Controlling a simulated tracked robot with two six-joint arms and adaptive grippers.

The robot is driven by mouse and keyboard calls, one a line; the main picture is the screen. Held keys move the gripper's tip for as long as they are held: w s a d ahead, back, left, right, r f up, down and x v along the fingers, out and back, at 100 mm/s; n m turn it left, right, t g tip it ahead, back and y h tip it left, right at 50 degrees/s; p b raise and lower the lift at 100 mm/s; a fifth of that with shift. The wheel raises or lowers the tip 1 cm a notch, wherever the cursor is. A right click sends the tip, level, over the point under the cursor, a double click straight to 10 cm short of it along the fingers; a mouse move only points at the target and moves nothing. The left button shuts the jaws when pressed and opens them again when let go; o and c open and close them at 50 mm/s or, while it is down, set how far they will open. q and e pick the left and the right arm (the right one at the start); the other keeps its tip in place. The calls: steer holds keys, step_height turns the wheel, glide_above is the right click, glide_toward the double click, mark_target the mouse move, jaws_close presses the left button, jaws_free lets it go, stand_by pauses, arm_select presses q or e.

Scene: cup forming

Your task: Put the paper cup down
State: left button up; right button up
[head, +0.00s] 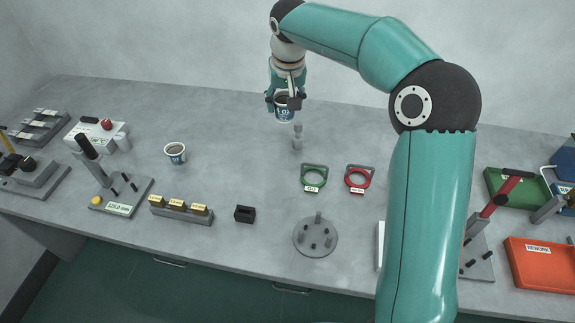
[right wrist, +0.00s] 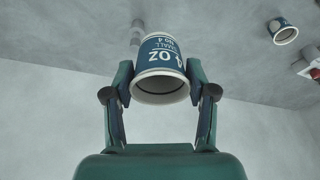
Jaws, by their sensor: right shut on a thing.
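A small blue and white paper cup (head: 284,111) is in my right gripper (head: 284,99), near the back of the grey table. In the right wrist view the cup (right wrist: 162,55) sits between the two fingers of the right gripper (right wrist: 160,92), its open rim toward the camera and "4 OZ" printed on its side. The right gripper is shut on it. The head view does not make clear whether its base touches the table. A second, similar cup (head: 175,152) stands upright on the table to the left. My left gripper is not in view.
A grey post (head: 297,137) stands just in front of the held cup. Green (head: 314,178) and red (head: 358,179) ring gauges lie right of it. A round pegged plate (head: 316,236) is nearer the front. The table between the second cup and the post is clear.

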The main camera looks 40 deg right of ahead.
steer(key=shift+b+x, duration=0.35)
steer(key=shift+x, duration=0.65)
glide_above(284, 168)
steer(key=s, duration=0.1)
steer(key=f, duration=1.9)
steer(key=shift+s+a+f+p, duration=0.2)
steer(key=shift+a+f+p, duration=0.05)
steer(key=shift+a+p, duration=0.15)
steer(key=o, duration=0.8)
steer(key=shift+o, duration=0.2)
